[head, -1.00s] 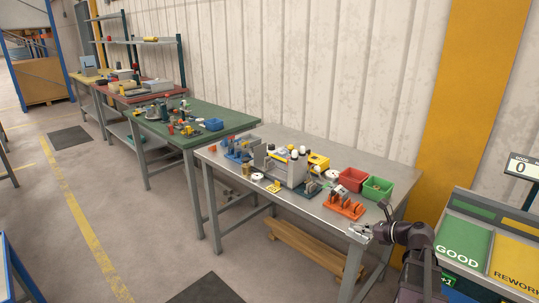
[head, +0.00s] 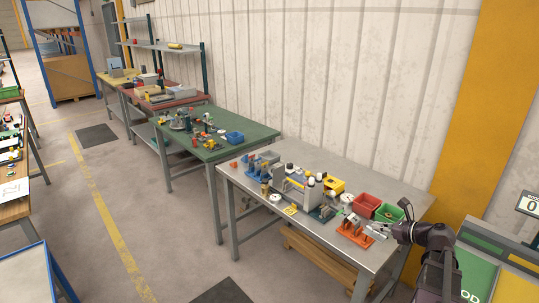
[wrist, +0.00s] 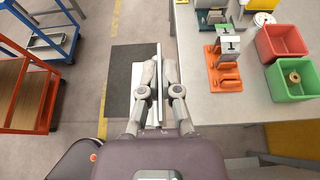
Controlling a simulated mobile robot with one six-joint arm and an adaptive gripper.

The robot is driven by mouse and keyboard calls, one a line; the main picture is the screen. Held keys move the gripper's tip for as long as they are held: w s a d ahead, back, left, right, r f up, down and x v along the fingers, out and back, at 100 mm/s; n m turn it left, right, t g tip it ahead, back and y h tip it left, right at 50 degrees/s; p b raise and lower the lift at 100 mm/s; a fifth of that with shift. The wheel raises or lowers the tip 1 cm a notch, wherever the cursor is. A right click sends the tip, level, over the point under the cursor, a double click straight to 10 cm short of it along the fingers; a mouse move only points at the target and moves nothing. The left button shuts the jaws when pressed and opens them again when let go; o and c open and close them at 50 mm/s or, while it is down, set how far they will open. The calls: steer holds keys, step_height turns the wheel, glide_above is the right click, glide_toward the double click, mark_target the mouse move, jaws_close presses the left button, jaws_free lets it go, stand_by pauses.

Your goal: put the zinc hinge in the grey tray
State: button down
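My gripper (wrist: 160,82) points away over the floor in the wrist view, left of the steel bench. Its fingers are closed about a thin pale grey metal piece (wrist: 159,55), which looks like the zinc hinge. One leaf stands edge-on between the fingers, and a flat pale part (wrist: 138,90) shows to their left. In the head view my gripper (head: 378,231) appears in front of the bench's right end, with the pale piece at its tip. A shallow grey tray-like shape (wrist: 48,40) sits on a blue-framed cart at upper left in the wrist view; I cannot tell whether it is the grey tray.
The steel bench (head: 330,158) holds an orange fixture (head: 355,231), a red bin (head: 367,205), a green bin (head: 390,213) and a bending machine. A green-topped table (head: 250,135) stands beyond. A dark floor mat (head: 222,292) and open aisle lie left of the bench.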

step_height(320, 180, up, 9)
steer(key=p, duration=0.7)
steer(key=shift+p, duration=0.35)
steer(key=shift+a, duration=0.15)
